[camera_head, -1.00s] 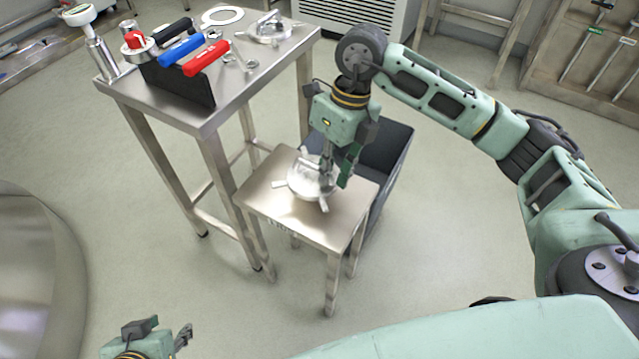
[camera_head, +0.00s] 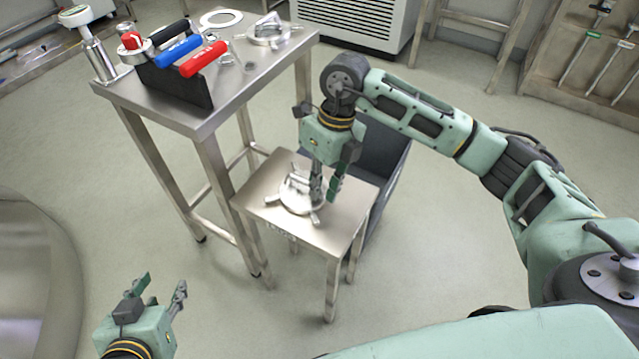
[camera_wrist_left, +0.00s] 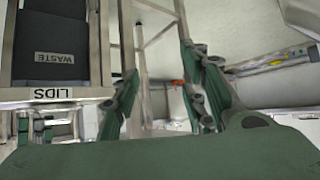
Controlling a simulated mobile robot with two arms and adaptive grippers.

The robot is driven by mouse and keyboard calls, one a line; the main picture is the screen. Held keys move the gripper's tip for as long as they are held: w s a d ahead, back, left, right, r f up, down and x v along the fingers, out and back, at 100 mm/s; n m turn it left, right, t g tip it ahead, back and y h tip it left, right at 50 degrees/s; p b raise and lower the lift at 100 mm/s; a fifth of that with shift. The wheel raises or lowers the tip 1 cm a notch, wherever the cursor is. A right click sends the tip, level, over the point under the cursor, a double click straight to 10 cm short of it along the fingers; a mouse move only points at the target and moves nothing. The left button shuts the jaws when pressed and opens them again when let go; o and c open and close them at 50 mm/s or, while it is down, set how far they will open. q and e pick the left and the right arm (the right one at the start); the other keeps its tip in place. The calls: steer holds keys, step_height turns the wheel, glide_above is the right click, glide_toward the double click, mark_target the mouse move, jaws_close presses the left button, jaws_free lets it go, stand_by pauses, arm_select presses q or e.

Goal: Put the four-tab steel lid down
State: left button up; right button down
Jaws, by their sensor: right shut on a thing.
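The four-tab steel lid (camera_head: 292,201) is a round silver disc with tabs sticking out at its rim. It is level over the top of the low steel table (camera_head: 345,197); I cannot tell whether it rests there or hangs just above. My right gripper (camera_head: 324,191) points down and is shut on the lid, partly hiding it. My left gripper (camera_head: 163,288) is open and empty at the lower left, well away from the table. Its spread fingers show in the left wrist view (camera_wrist_left: 165,95).
A taller steel table (camera_head: 225,105) stands behind left, with red and blue handled tools (camera_head: 190,55), a flat ring (camera_head: 222,18) and another metal fitting (camera_head: 268,35).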

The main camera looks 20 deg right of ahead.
arm_select(q)
steer(key=shift+w+r, duration=0.15)
steer(key=shift+w, duration=0.05)
arm_select(e)
steer(key=c, duration=1.8)
jaws_free()
steer(key=shift+f, duration=0.1)
steer(key=shift+c, duration=0.2)
steer(key=shift+r, duration=0.25)
arm_select(q)
steer(key=s+a+f+g+y+p, duration=0.1)
steer(key=s+a+f+g, duration=0.1)
steer(key=s, duration=0.4)
steer(key=s+a+f+g+p, duration=0.1)
steer(key=s+a+f+g, duration=0.1)
steer(key=s+f+g, duration=0.2)
steer(key=s, duration=0.2)
steer(key=shift+s+g+y+p, duration=0.3)
steer(key=shift+s+y, duration=0.05)
steer(key=shift+y, duration=0.05)
arm_select(e)
steer(key=v, duration=1.1)
steer(key=shift+d+r, duration=0.2)
steer(key=shift+r, duration=0.15)
